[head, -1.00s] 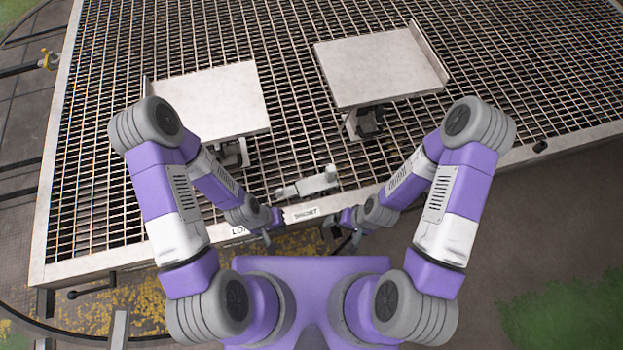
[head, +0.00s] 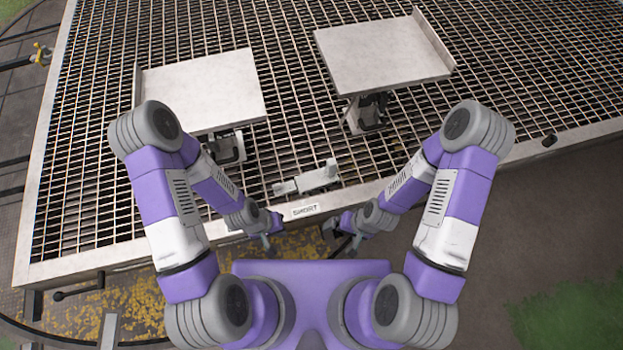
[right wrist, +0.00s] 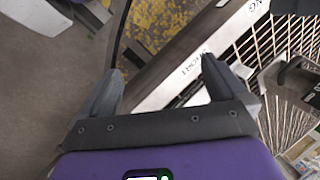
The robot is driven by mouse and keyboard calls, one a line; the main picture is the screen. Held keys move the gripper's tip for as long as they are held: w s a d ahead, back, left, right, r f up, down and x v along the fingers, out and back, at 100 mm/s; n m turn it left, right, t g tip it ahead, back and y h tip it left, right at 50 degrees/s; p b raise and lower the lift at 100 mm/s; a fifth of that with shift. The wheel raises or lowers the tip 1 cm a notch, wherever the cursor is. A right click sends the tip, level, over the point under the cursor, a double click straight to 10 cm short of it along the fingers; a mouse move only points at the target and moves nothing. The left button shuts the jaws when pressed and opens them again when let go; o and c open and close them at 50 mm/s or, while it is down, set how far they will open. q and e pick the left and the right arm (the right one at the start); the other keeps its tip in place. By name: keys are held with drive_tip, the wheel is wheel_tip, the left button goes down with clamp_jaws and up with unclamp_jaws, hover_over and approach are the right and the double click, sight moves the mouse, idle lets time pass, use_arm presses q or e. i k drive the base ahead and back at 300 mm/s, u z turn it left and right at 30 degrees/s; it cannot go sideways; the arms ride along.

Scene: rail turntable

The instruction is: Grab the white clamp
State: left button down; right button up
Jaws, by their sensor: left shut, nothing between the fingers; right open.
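The white clamp (head: 306,179) lies on the grating close to its front edge, just behind the "SHORT" label, in the head view. My left gripper (head: 268,240) is shut and empty, in front of the edge, below and left of the clamp. My right gripper (head: 341,229) is in front of the edge too, below and right of the clamp, apart from it. In the right wrist view the right gripper (right wrist: 160,68) is open and empty, with the frame's edge beyond its fingers. I cannot pick out the clamp there with certainty.
The grating's light front rim (head: 150,252) runs between my grippers and the clamp. Two white plates on dark supports, a left one (head: 205,88) and a right one (head: 383,52), stand behind the clamp. The grating between them is clear. A dark handle (head: 78,293) sticks out at front left.

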sight(327, 177)
drive_tip(key=z, duration=1.25)
drive_tip(key=k, duration=0.6)
drive_tip(key=u, duration=1.6)
drive_tip(key=i, duration=0.5)
